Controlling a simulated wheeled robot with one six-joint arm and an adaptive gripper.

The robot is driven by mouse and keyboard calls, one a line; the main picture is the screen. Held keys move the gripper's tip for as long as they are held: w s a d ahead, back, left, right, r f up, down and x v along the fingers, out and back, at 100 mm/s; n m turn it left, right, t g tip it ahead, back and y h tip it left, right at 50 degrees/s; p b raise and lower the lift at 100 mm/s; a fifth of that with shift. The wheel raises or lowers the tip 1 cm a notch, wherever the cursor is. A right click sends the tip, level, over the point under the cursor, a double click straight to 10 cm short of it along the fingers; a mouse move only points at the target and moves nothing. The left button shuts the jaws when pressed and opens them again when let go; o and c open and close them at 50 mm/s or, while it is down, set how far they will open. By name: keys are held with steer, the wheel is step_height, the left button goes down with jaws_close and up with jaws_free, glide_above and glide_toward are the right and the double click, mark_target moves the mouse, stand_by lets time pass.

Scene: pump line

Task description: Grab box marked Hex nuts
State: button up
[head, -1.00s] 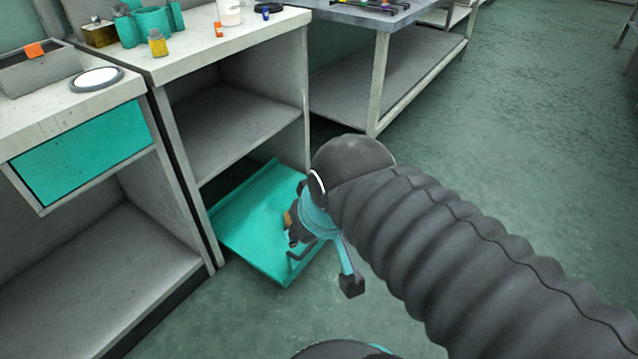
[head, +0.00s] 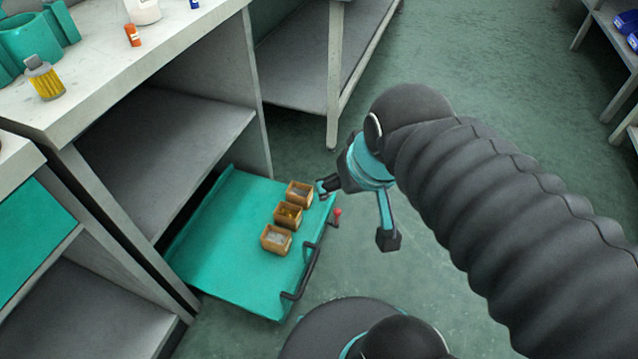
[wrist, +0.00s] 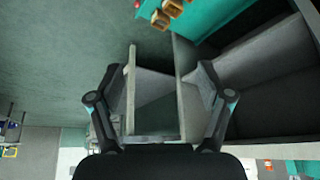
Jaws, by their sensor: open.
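Three small wooden boxes stand in a row on the teal pull-out tray (head: 215,255) low in the cabinet. The far box (head: 299,194) holds something grey, the middle box (head: 288,215) something yellowish, and the near box (head: 276,240) something grey. No label is readable, so I cannot tell which is marked Hex nuts. My gripper (head: 326,186) is just right of the far box in the head view, apparently above the tray's edge, and holds nothing. In the wrist view its fingers (wrist: 160,100) are spread wide, with two boxes (wrist: 167,12) partly in sight at the top.
The tray has a dark handle (head: 304,272) and a small red knob (head: 337,213) on its front edge. Green floor to the right is clear.

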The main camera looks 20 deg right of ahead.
steer(key=w+a+f+m+g+y+b, duration=0.15)
steer(key=w+f+m+y, duration=0.35)
steer(key=w+f, duration=0.5)
steer(key=w+f+m+g+y+b, duration=0.2)
steer(key=w+f+m+y+b, duration=0.1)
steer(key=w+f+m, duration=0.65)
steer(key=w+d+f+m+t+y+b, duration=0.1)
steer(key=w+d+f+m+t+y, duration=0.3)
steer(key=w+f, duration=0.65)
steer(key=m+t+h+b, duration=0.1)
steer(key=m+t+b, duration=0.1)
steer(key=m, duration=0.5)
glide_toward(302, 190)
steer(key=x, duration=0.4)
steer(key=shift+s+a+r, duration=0.1)
steer(key=shift+s+a, duration=0.1)
steer(key=shift+a, duration=0.15)
steer(key=shift+w+d+b+x, duration=0.15)
steer(key=shift+b+x, duration=0.15)
steer(key=shift+x, duration=1.15)
steer(key=shift+w+d+b+x, duration=0.15)
steer(key=shift+b+x, duration=0.1)
steer(key=shift+x, duration=1.15)
steer(key=c, duration=1.4)
